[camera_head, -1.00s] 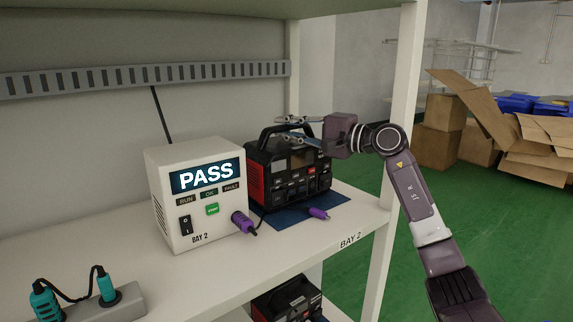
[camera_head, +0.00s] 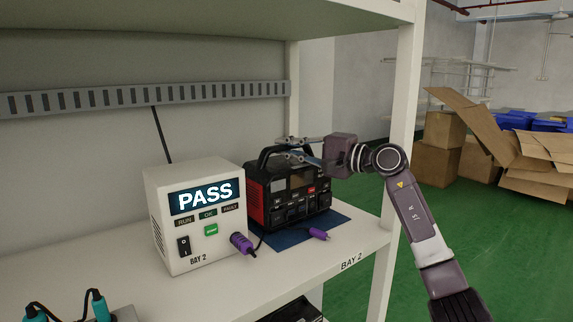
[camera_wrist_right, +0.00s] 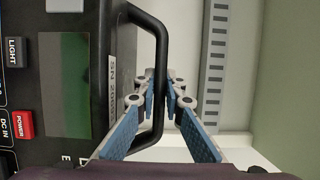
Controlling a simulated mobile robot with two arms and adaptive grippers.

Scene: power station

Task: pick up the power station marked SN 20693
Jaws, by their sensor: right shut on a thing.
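The black power station (camera_head: 283,208) with red sides stands upright on the blue mat (camera_head: 340,220) on the shelf. In the right wrist view its label (camera_wrist_right: 113,82) reads "SN 2069", with the end too unclear to read. My right gripper (camera_head: 287,148) comes in from the right at the top of the station. In the right wrist view my right gripper (camera_wrist_right: 160,88) is shut on the station's black carry handle (camera_wrist_right: 151,136), with one blue-padded finger on each side of the bar. My left gripper is not in view.
A white tester (camera_head: 196,240) reading "PASS" stands close left of the station. A purple plug (camera_head: 318,234) lies on the mat's front. The shelf's white post (camera_head: 395,170) is right of the station, behind my arm. Another unit (camera_head: 295,311) sits on the shelf below.

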